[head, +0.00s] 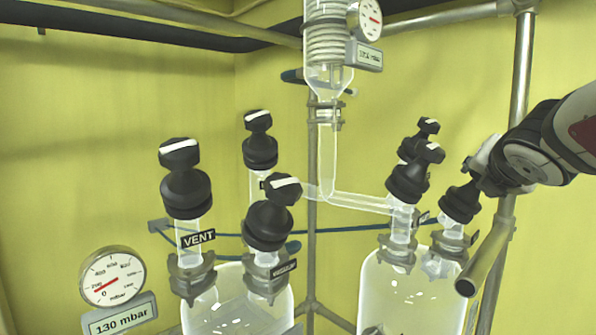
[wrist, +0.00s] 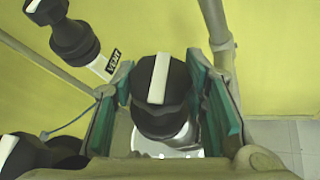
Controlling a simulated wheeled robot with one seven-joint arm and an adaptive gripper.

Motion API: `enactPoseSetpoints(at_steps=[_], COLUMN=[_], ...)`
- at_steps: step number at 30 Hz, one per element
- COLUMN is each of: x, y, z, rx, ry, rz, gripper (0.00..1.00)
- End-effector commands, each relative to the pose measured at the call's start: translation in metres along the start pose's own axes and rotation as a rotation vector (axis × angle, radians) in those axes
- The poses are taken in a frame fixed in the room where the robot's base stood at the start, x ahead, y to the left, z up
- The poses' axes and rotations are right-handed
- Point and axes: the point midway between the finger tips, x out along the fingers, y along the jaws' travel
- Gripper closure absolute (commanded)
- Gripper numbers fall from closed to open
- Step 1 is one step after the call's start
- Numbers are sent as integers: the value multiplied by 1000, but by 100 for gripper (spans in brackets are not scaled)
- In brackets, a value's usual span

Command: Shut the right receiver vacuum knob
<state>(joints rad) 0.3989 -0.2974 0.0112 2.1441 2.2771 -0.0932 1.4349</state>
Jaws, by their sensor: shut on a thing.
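The right receiver (head: 405,295) is a clear glass vessel with several black knobs above it. Its rightmost knob, the right receiver vacuum knob (head: 460,203), is black, and a small label beside it is too small to read. My gripper (head: 474,182) reaches in from the right and is shut on this knob. In the wrist view the vacuum knob (wrist: 157,88) stands between the green finger pads of my gripper (wrist: 165,105). Its white stripe runs nearly straight up the picture. The lower part of the knob's neck is partly hidden.
Another right receiver knob (head: 408,180) stands close left of my gripper. A vent knob (wrist: 75,38) shows upper left in the wrist view. The left receiver (head: 235,305) has its own knobs. A metal post (head: 521,70) and a bar end (head: 484,262) are near my arm.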

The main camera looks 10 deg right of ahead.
Motion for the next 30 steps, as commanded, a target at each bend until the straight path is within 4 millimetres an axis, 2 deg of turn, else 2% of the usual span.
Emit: enactPoseSetpoints(at_steps=[12,13,15,16,25,30], x=[0,0,0,0,0,-10], y=[1,1,0,0,0,2], z=[2,2,1,1,1,0], rx=[2,2,2,2,2,1], ry=[-2,-2,-2,-2,-1,-2], rz=[-5,-5,-5,-5,-5,-3], gripper=[88,58,42,39,39,39])
